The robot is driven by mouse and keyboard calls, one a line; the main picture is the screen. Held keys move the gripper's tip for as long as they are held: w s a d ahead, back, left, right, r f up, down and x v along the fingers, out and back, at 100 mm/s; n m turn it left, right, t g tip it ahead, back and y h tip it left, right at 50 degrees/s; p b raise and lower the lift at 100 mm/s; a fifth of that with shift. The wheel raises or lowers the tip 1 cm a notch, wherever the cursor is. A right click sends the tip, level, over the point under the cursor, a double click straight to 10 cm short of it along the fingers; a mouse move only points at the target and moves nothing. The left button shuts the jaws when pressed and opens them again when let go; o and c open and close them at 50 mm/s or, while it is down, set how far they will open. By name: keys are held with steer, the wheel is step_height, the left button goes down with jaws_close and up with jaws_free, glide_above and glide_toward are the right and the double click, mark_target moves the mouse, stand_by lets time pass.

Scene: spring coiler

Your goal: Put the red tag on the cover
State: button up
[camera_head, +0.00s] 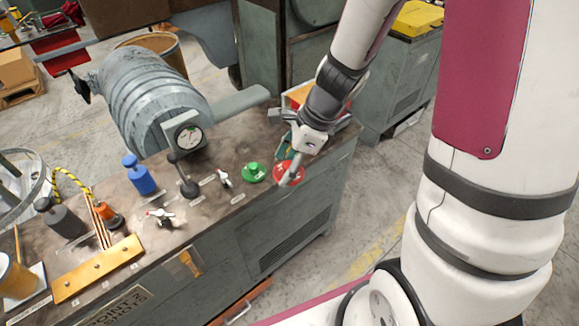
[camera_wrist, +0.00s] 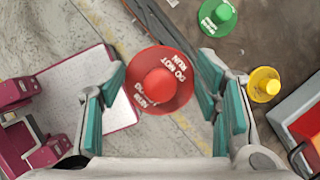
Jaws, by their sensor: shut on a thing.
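The red tag (camera_wrist: 160,82) is a round disc with a raised knob and white lettering that reads "DO NOT RUN". In the wrist view it sits between the teal-padded fingers of my gripper (camera_wrist: 161,88), which are shut on it. In the head view the red tag (camera_head: 289,174) shows at the right front edge of the bench, under my gripper (camera_head: 287,163), which partly hides it. In the wrist view, floor shows below the tag, beyond the bench edge. I cannot tell which part is the cover.
A green tag (camera_head: 253,172) lies on the bench (camera_head: 215,217) left of the red one; a yellow tag (camera_wrist: 264,85) lies near a red box (camera_wrist: 300,115). A grey ribbed machine (camera_head: 150,95) with a dial stands behind. A blue bottle (camera_head: 139,178) and small valves stand left.

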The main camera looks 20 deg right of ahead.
mark_target(288, 163)
steer(key=shift+r+p, duration=3.6)
steer(key=shift+r, duration=0.45)
steer(key=shift+w, duration=0.1)
